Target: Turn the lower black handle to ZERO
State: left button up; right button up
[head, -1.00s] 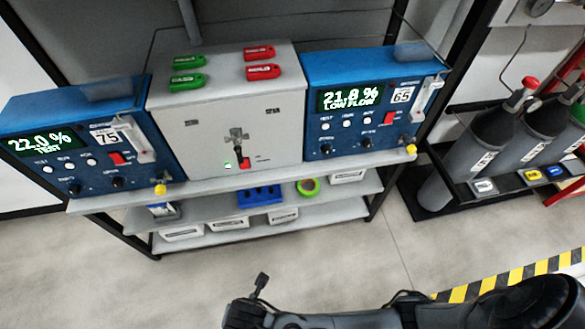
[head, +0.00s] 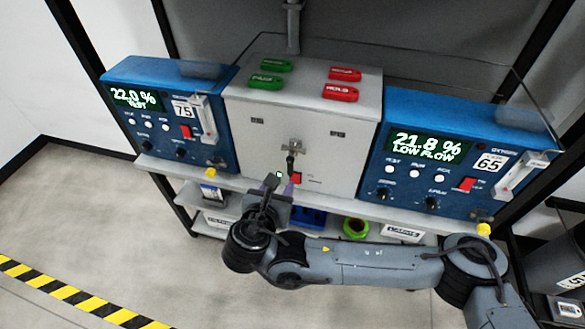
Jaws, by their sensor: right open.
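The black handle (head: 291,163) sits low on the front of the grey box, below a metal fitting (head: 292,146). It points roughly up and down, leaning slightly. My right gripper (head: 277,187) is open and empty, just below and left of the handle in the picture. I see no clear contact, and the gap in depth is hard to judge. The small label lettering around the handle is too small to read. My left gripper is not in view.
Blue analysers stand left (head: 168,115) and right (head: 455,165) of the grey box (head: 245,105). Green (head: 265,82) and red (head: 341,92) tags lie on top. The shelf edge (head: 165,166) runs below.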

aim_at(290, 168)
jog(key=b+x, duration=0.2)
jog(key=x, duration=0.7)
jog(key=shift+d+r, duration=0.1)
jog(key=shift+d, duration=0.05)
jog(key=shift+x, duration=0.8)
jog(key=shift+r, duration=0.1)
